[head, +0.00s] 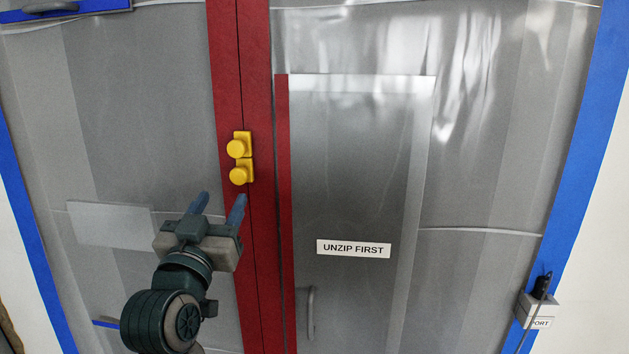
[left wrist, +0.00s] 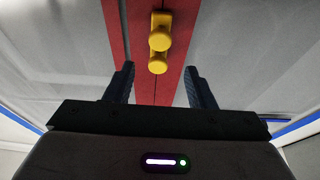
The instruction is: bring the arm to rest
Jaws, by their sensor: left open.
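My left gripper (head: 222,207) is open and empty in front of the plastic sheet, a little below the yellow zipper pulls. Its two blue-grey fingers point up, and they also show wide apart in the left wrist view (left wrist: 160,88). Two yellow pulls, an upper one (head: 237,148) and a lower one (head: 239,175), sit close together on the red zipper strip (head: 255,60). Both show between and beyond the fingers in the left wrist view (left wrist: 159,40), with nothing gripped. My right gripper is not in view.
A clear plastic sheet (head: 480,150) edged with blue tape (head: 590,110) fills the view. An "UNZIP FIRST" label (head: 353,248) is on a panel right of the strip, above a grey handle (head: 311,312). A small "PORT" box (head: 540,310) is at the lower right.

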